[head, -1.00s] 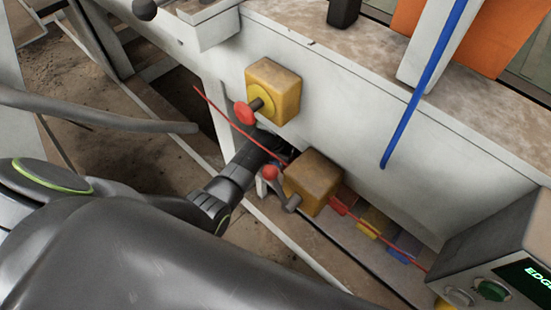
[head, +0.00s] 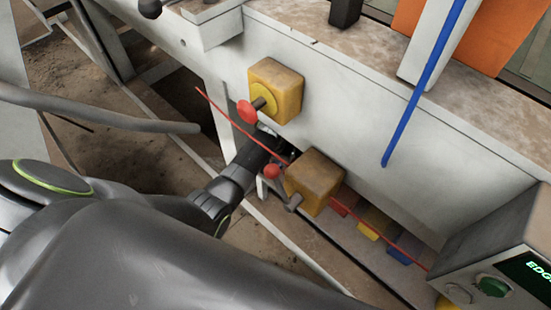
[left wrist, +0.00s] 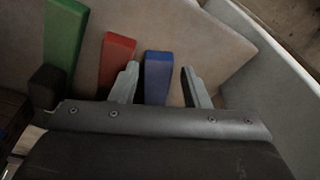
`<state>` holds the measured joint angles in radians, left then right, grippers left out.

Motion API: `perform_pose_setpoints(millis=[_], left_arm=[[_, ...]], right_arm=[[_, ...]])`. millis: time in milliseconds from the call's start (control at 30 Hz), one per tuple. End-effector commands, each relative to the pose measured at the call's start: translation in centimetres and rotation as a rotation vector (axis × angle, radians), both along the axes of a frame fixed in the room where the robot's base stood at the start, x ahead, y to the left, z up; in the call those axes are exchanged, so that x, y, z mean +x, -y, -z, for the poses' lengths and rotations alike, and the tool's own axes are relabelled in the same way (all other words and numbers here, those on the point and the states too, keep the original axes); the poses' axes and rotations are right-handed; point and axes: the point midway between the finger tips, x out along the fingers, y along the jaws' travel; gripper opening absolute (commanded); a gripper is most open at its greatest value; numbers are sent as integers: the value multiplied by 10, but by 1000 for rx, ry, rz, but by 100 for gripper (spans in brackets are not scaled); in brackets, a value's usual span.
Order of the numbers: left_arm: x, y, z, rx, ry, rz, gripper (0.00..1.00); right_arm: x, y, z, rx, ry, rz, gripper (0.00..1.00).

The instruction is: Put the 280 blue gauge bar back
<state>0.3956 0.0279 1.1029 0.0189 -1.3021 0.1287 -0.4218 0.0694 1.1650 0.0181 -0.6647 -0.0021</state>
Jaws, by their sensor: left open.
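In the left wrist view a blue bar (left wrist: 158,76) shows in the gap between the two grey fingers of my left gripper (left wrist: 159,68). The gripper is open and there is space on both sides of the bar. No number is readable on it. A red bar (left wrist: 117,58) lies just left of the left finger, and a green bar (left wrist: 63,42) lies farther left. In the head view my left gripper (head: 278,146) reaches in behind the crank box, and its fingers are mostly hidden. My right gripper is not in view.
A yellow box with a red knob (head: 275,88) and a brownish crank box (head: 314,185) stick out near my left arm. A thin red rod (head: 225,119) crosses in front. Red, yellow and blue pieces (head: 402,249) lie low under the bench. A blue rod (head: 425,80) hangs at right.

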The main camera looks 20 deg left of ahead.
Motion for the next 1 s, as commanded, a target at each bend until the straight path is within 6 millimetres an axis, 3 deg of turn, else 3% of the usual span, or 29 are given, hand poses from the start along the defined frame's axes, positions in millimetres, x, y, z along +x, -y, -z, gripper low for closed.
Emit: perform_pose_setpoints(millis=[33, 167, 467, 700, 1000], left_arm=[[-12, 5, 14, -12, -31, -1, 52], [-12, 5, 10, -13, -30, -1, 52], [-14, 4, -23, -9, -28, 0, 52], [-17, 3, -62, -6, -21, -1, 52], [-20, 2, -78, -5, -21, -1, 52]], right_arm=[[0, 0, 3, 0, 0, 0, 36], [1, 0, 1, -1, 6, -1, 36], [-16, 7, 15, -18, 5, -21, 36], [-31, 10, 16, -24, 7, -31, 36], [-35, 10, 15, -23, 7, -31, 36]])
